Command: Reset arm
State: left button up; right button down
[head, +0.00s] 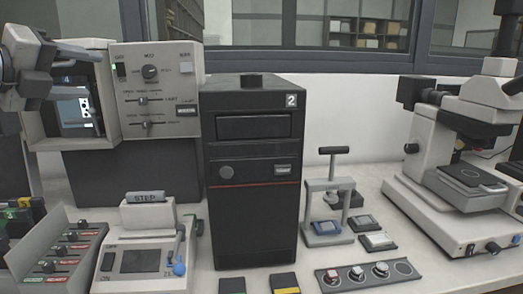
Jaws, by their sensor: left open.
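My left gripper (82,52) is at the upper left, in front of the top of the lit screen (75,112). Its jaws are open, and I see nothing between them. My right gripper is not in view. A small press (328,207) with a black T-handle stands upright on the bench right of centre. A grey device marked STEP (136,258) stands at the lower left and has a lever with a blue knob (179,269). The left gripper is well apart from both.
A tall black unit marked 2 (252,170) fills the middle. A control panel (157,90) stands behind on the left. A slider box (60,262) is at the lower left. A microscope (450,180) stands at the right. A tray of round samples (368,276) lies at the front.

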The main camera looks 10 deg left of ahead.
pick_arm(q)
jog(key=s+d+f+h, duration=0.1)
jog(key=d+f+h, duration=0.2)
jog(key=d+h, duration=0.35)
jog(key=s+d+f+h, duration=0.1)
jog(key=d+f+h, duration=0.1)
jog(key=d+h, duration=0.5)
jog(key=s+a+f+n+y, duration=0.2)
jog(key=f+n+y, duration=0.5)
jog(key=f+n, duration=0.25)
jog(key=s+a+f+n+y, duration=0.1)
jog(key=a+f+n+y, duration=0.1)
jog(key=f+n+y, duration=0.7)
jog(key=s+a+f+n+y, duration=0.25)
jog(key=f+n+y, duration=0.45)
jog(key=f, duration=0.4)
jog(key=s+d+f+g+h, duration=0.2)
jog(key=s+d+f+g, duration=0.2)
jog(key=s+f+g, duration=0.35)
jog(key=s+d+f+g+h, duration=0.35)
jog(key=s+f, duration=0.45)
jog(key=s, duration=0.3)
jog(key=w+d+f+t+h, duration=0.2)
jog(key=w+d+f+t, duration=0.3)
jog(key=d+f+t, duration=0.1)
jog(key=shift+w+f, duration=0.2)
jog(key=shift+f, duration=0.4)
jog(key=shift+d, duration=0.1)
